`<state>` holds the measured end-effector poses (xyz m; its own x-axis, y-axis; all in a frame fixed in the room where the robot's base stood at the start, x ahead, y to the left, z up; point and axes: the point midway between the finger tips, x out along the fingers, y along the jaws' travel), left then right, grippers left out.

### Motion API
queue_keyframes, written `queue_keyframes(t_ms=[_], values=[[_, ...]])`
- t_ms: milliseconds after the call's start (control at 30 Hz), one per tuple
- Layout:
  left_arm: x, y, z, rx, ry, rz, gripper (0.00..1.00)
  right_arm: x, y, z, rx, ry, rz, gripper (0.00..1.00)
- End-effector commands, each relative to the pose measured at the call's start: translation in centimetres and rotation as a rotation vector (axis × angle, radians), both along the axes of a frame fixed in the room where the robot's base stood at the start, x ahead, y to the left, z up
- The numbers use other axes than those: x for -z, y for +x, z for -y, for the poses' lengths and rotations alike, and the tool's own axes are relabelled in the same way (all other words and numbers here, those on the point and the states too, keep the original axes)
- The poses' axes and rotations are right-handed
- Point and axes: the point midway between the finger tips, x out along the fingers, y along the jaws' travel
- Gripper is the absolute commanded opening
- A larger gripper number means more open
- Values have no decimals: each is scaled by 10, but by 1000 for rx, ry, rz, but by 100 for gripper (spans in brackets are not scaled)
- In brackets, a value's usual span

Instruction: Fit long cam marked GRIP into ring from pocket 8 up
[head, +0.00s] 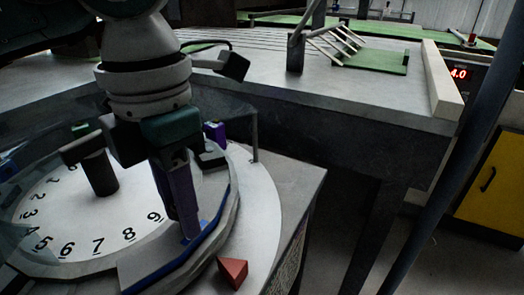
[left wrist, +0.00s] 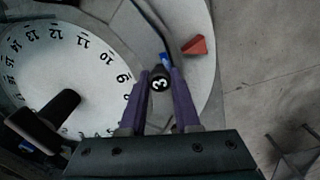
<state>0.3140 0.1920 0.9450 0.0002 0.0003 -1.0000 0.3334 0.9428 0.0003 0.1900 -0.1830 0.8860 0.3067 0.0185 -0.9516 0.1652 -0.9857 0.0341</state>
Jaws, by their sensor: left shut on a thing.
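My left gripper (head: 188,232) reaches down over the right side of a white numbered dial (head: 120,205), its purple fingertips beside the curved grey ring wall (head: 228,215). In the left wrist view the left gripper (left wrist: 160,80) is shut on a small black round-ended piece (left wrist: 159,84) with a white mark like a 3. A blue bit (left wrist: 164,58) shows just beyond the fingertips. A dark blue strip (head: 200,254) runs along the wall's inner side. No word GRIP is readable, and fingers hide part of the held piece. My right gripper is out of view.
A dark post with a crossbar (head: 98,172) stands on the dial. A red wedge (head: 232,270) lies outside the wall on the pale rim. A purple block (head: 215,132) is behind the gripper. A grey bench (head: 350,105) stands behind, with open floor to the right.

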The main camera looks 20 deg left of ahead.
Motion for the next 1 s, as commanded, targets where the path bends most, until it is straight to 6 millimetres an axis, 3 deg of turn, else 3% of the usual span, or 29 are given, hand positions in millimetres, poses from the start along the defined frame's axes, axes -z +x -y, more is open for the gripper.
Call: queue_keyframes(t_ms=[33,67,367,667,1000], values=[[2,0,0,0,0,1,0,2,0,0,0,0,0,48],[1,0,0,0,0,1,33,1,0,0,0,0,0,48],[1,0,0,0,0,0,66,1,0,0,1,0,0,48],[-3,0,0,0,0,1,66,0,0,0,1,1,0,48],[-65,2,0,0,0,6,66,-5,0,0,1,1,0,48]])
